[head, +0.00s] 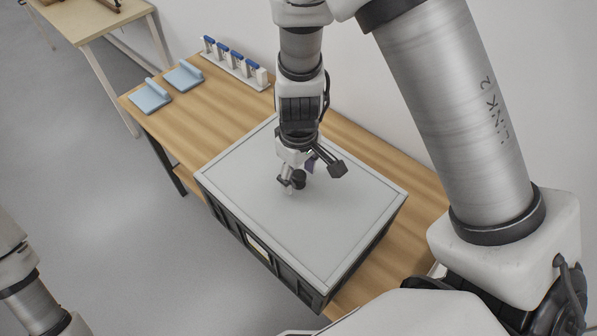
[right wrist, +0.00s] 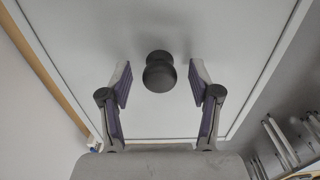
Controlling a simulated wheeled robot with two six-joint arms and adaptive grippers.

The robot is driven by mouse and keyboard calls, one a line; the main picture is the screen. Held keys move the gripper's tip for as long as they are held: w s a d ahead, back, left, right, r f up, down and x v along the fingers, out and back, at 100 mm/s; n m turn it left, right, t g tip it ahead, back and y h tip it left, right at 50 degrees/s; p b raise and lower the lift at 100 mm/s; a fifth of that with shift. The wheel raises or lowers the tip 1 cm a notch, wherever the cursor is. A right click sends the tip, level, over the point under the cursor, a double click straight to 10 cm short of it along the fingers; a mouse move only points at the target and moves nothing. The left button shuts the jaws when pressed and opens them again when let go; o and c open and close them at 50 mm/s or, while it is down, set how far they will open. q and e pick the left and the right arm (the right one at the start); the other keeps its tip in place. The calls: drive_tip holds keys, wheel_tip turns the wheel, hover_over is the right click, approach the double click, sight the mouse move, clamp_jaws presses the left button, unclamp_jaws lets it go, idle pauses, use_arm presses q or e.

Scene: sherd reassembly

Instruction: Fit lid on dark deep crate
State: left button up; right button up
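The dark deep crate (head: 285,268) stands on the wooden table, with a pale label on its near-left side. The flat light grey lid (head: 345,215) lies over its top; from here its edges look in line with the crate's rim. My right gripper (head: 299,178) points down over the middle of the lid. In the right wrist view its two purple-padded fingers (right wrist: 161,80) are spread apart, and the lid's black round knob (right wrist: 159,72) shows between their tips, with a gap on each side. My left arm shows at the lower left, but its gripper is out of view.
Two light blue folded things (head: 150,96) and a white rack (head: 236,64) with blue-topped items stand at the table's far end. Bare table (head: 215,125) lies between them and the crate. A wall runs along the right; open floor lies left. Another table (head: 92,16) stands at the upper left.

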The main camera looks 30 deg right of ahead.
sight(299, 174)
wheel_tip(299, 174, up, 12)
idle(0.5)
idle(0.4)
